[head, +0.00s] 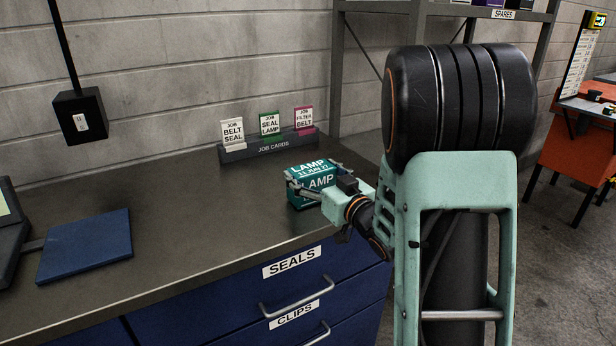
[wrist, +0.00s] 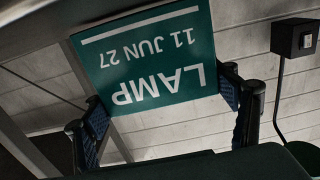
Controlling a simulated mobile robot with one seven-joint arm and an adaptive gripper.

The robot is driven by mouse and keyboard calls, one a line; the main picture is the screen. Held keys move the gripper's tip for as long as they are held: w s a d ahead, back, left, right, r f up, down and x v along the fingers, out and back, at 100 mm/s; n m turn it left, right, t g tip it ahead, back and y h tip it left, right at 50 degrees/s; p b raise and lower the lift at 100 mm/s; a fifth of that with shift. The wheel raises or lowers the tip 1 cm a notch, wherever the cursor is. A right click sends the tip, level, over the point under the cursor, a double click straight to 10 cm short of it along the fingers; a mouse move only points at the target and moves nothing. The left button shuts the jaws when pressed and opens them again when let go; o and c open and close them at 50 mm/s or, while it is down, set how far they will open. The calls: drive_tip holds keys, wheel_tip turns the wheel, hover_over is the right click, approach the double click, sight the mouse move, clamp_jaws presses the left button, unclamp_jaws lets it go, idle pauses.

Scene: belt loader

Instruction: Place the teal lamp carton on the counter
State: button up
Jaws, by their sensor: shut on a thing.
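The teal lamp carton (head: 309,186) is a small box with white LAMP lettering and a date on top. In the head view it is at the right end of the dark counter (head: 185,210), in front of the job card rack. My gripper (head: 318,183) is shut on it, with fingers on its two sides. In the wrist view the carton's lettered face (wrist: 150,62) appears upside down between the two finger pads (wrist: 165,118). I cannot tell whether the carton's underside touches the counter or is slightly above it.
A job card rack (head: 270,147) with several cards stands behind the carton. A blue flat pad (head: 85,246) lies on the left of the counter, beside a dark device. Blue drawers labelled SEALS and CLIPS (head: 294,316) are below the front edge. The middle counter is clear.

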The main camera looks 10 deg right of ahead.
drive_tip(key=shift+d+f, duration=0.1)
drive_tip(key=shift+f, duration=0.1)
drive_tip(key=shift+f, duration=0.1)
drive_tip(key=o, duration=1.3)
drive_tip(key=shift+s+r, duration=0.15)
drive_tip(key=shift+r, duration=0.15)
drive_tip(key=v, duration=1.1)
drive_tip(key=shift+s+d+p, duration=0.15)
drive_tip(key=shift+s+p, duration=0.15)
drive_tip(key=shift+s, duration=0.05)
